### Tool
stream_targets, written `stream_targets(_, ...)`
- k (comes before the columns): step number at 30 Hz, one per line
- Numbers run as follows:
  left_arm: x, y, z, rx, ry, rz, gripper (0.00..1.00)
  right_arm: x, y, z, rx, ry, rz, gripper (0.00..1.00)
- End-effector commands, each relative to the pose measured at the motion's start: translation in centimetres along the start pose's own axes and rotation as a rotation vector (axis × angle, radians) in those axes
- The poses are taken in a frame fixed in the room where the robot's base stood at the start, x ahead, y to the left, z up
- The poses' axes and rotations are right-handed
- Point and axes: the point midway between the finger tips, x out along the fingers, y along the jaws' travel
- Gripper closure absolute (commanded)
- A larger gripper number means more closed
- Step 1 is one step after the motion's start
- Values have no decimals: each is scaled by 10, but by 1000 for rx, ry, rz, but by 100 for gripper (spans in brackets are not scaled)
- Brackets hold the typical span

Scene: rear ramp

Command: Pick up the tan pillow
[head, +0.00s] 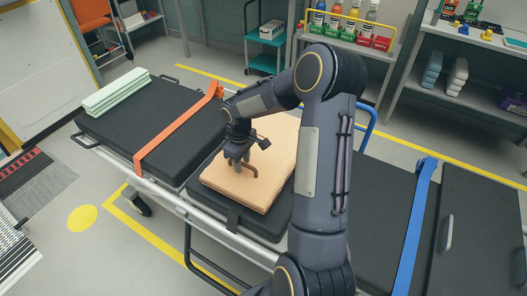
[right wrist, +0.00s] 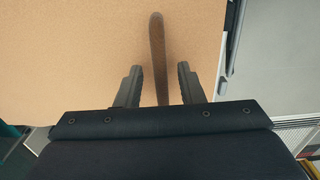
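The tan pillow (head: 272,160) lies flat on the black padded stretcher (head: 162,115) in the head view. It fills the upper left of the right wrist view (right wrist: 75,50). My right gripper (head: 240,165) is over the near part of the pillow. In the right wrist view, my right gripper (right wrist: 158,85) is open, with one finger on each side of the handle and a gap to each. My forearm hides part of the pillow's right side. My left gripper is not in view.
A folded pale green stack (head: 115,92) lies at the stretcher's far left. An orange strap (head: 180,131) and a blue strap (head: 415,225) cross the pads. Shelves with bottles and boxes (head: 347,35) stand behind. Yellow lines mark the floor.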

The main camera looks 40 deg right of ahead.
Motion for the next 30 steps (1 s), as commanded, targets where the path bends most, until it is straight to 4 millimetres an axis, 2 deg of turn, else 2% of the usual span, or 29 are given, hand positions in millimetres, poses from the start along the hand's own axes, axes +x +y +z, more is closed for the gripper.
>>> stream_targets(4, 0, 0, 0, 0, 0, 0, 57, 13, 0, 0, -1, 0, 0, 65)
stream_targets(11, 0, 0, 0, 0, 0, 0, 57, 14, 0, 0, 0, 2, 1, 65)
stream_targets(19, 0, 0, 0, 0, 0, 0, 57, 14, 0, 0, 0, 2, 1, 100)
stream_targets(30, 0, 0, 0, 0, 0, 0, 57, 14, 0, 0, 0, 2, 1, 100)
